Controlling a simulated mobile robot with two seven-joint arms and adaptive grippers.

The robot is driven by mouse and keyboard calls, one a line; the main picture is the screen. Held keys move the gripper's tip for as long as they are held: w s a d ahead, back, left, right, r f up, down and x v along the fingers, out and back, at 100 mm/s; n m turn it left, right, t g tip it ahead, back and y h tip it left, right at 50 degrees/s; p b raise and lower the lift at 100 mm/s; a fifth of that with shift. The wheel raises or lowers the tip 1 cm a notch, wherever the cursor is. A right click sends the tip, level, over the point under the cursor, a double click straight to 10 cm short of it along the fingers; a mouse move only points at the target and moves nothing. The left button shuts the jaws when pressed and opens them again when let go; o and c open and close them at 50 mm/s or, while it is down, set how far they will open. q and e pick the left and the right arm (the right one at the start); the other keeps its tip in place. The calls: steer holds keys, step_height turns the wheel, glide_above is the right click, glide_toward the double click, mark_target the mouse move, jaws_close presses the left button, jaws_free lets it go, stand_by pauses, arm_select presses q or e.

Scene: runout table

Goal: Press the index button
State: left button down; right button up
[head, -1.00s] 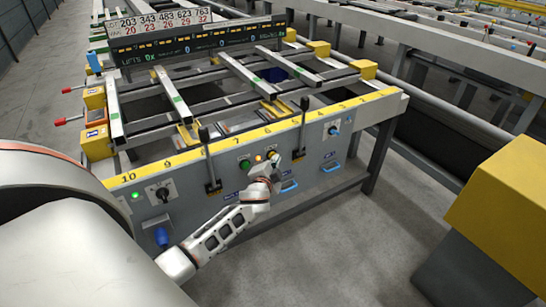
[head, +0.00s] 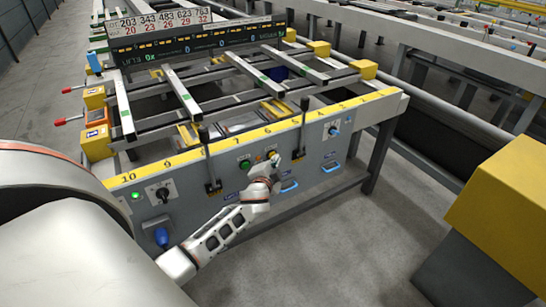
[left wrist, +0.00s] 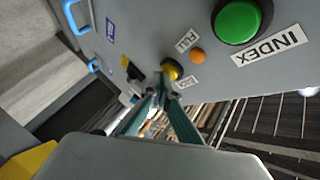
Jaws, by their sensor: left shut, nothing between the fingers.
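The green button (head: 244,164) sits on the front panel of the grey runout table (head: 210,178). In the left wrist view the round green button (left wrist: 238,20) has a white INDEX label (left wrist: 271,46) beside it. My left gripper (head: 274,158) is shut and empty at the panel, to the right of the green button. In the left wrist view its teal fingers (left wrist: 163,84) point at a small yellow knob or button (left wrist: 172,69), apart from the green button. I cannot tell whether the tips touch the yellow piece. My right gripper is not in view.
A small orange lamp (left wrist: 198,55) lies between the green button and the yellow piece. Black levers (head: 205,135) and (head: 303,110) another lever stand along the panel. Blue handles (head: 289,187) stick out below. A yellow box (head: 500,205) stands at right; the floor before the panel is open.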

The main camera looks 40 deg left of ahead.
arm_select(q)
steer(key=shift+s+d, duration=0.3)
steer(key=shift+d, duration=0.3)
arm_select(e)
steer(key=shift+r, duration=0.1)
arm_select(q)
steer(key=d, duration=0.1)
steer(key=s+d, duration=0.1)
steer(key=d, duration=0.1)
steer(key=s+d, duration=0.1)
steer(key=shift+d, duration=0.35)
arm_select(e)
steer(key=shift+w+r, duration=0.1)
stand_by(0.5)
